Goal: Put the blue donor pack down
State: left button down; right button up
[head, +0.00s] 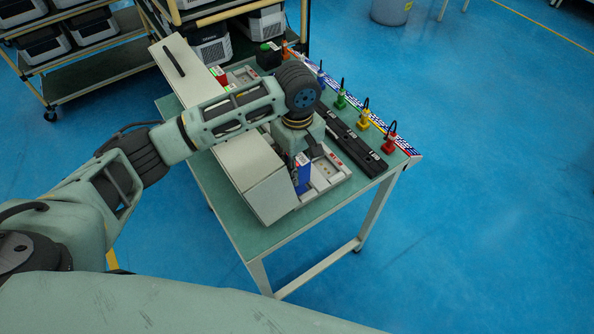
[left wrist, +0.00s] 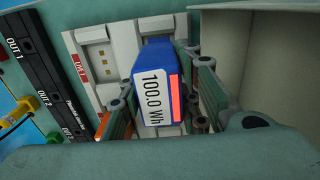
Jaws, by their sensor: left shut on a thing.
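The blue donor pack (left wrist: 158,85) has a white "100.0 Wh" label and a red strip. In the left wrist view it sits between the fingers of my left gripper (left wrist: 160,100), which is shut on it. In the head view a part of the blue pack (head: 302,174) shows below my left wrist, over the white tray unit (head: 328,172) on the table. I cannot tell whether the pack touches the tray. My right gripper is not in view.
A grey open-sided box (head: 263,185) stands close beside the pack. A black strip with outlets (head: 355,148) and several coloured plugs, one red (head: 388,144), line the right side of the green table (head: 243,237). Racks with crates stand behind. The table's front edge is clear.

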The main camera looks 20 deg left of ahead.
pick_arm(q)
jog(key=shift+f, duration=1.9)
jog(key=shift+p, duration=0.35)
jog(key=c, duration=1.4)
grip_release()
jog(key=shift+f, duration=0.15)
jog(key=shift+c, duration=0.2)
jog(key=shift+o, duration=0.8)
notch_tip(320, 180, up, 12)
jog(key=shift+f+b, duration=0.25)
jog(key=shift+b, duration=0.5)
jog(key=shift+r, duration=0.4)
jog(key=shift+r, duration=0.1)
